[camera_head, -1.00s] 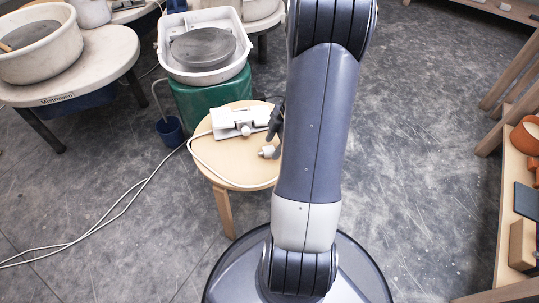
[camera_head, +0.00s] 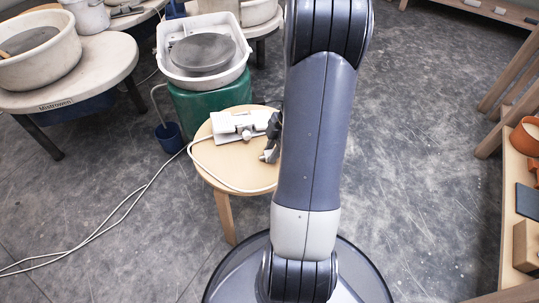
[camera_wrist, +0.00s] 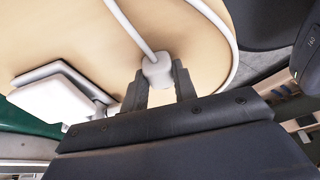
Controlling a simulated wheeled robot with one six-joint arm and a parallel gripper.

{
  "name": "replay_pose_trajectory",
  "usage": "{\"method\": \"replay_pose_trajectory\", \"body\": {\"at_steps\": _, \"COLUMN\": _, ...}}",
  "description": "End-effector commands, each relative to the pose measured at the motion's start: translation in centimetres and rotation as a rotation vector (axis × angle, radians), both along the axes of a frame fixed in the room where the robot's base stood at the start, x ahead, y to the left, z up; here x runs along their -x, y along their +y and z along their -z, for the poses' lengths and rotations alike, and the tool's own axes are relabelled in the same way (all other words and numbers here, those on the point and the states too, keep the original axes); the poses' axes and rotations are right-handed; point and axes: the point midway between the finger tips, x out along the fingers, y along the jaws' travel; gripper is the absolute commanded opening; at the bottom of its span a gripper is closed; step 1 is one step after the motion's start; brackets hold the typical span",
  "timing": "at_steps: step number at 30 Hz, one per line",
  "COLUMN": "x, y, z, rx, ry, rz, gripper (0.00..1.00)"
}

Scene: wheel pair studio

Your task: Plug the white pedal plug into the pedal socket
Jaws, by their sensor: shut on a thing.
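The white plug (camera_wrist: 156,72) sits between the two dark fingers of my gripper (camera_wrist: 161,82), with its white cable running up and away over the wooden stool. My gripper is shut on it. In the head view my gripper (camera_head: 269,152) is low over the right side of the round stool (camera_head: 228,176), partly behind my arm, and the plug cannot be made out there. A white box-like unit (camera_head: 229,124) lies on the stool behind my gripper. It also shows at the left of the wrist view (camera_wrist: 58,97). I cannot make out the socket opening.
A green block (camera_head: 206,104) behind the stool carries a white basin with a grey wheel head (camera_head: 203,52). A blue cup (camera_head: 169,136) stands left of the stool. White cable (camera_head: 110,217) trails over the floor at left. Wooden shelving (camera_head: 514,170) stands at right; floor between is open.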

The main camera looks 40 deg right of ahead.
Motion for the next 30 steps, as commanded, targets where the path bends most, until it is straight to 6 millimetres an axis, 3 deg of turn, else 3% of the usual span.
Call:
{"method": "replay_pose_trajectory", "body": {"at_steps": 14, "x": 0.0, "y": 0.0, "z": -0.1, "rx": 0.0, "ry": 0.0, "rz": 0.0, "gripper": 0.03}}
{"method": "replay_pose_trajectory", "body": {"at_steps": 30, "x": 0.0, "y": 0.0, "z": -2.7, "rx": 0.0, "ry": 0.0, "rz": 0.0, "gripper": 0.03}}
